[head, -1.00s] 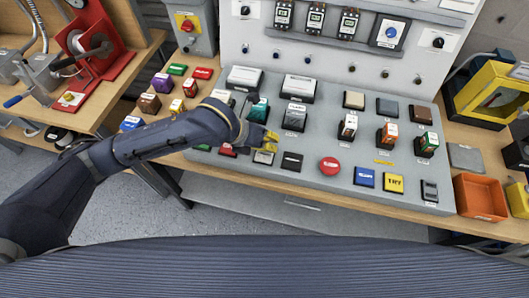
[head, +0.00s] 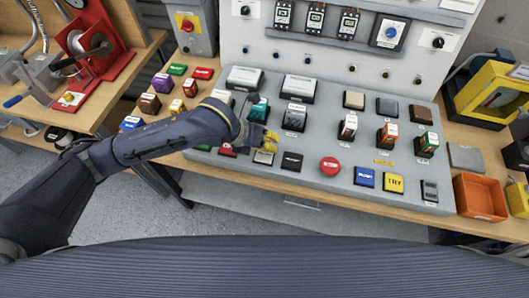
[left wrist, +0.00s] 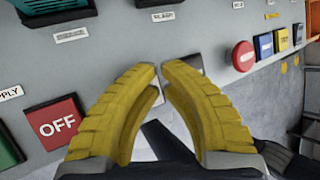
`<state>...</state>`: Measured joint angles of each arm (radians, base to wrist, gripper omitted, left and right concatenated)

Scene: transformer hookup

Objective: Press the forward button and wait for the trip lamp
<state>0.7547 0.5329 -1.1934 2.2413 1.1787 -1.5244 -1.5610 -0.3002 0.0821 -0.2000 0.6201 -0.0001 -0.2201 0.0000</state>
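My left gripper (head: 270,141) reaches over the front row of the sloped grey control desk (head: 325,180). Its yellow fingers (left wrist: 160,70) have their tips together, with nothing seen between them. In the head view the tips are just above a pale grey button (head: 263,158); contact cannot be told. A black button (head: 292,161) lies to its right. In the left wrist view the red OFF button (left wrist: 57,123) is left of the fingers, which hide part of the desk. I cannot read which button is forward. Small dark lamps (head: 352,68) line the upright panel; none looks clearly lit.
A red round button (head: 330,167), a blue button (head: 365,177) and a yellow TRY button (head: 393,183) continue the front row to the right. Taller coloured blocks (head: 387,135) stand behind. An orange bin (head: 480,196) sits at the right.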

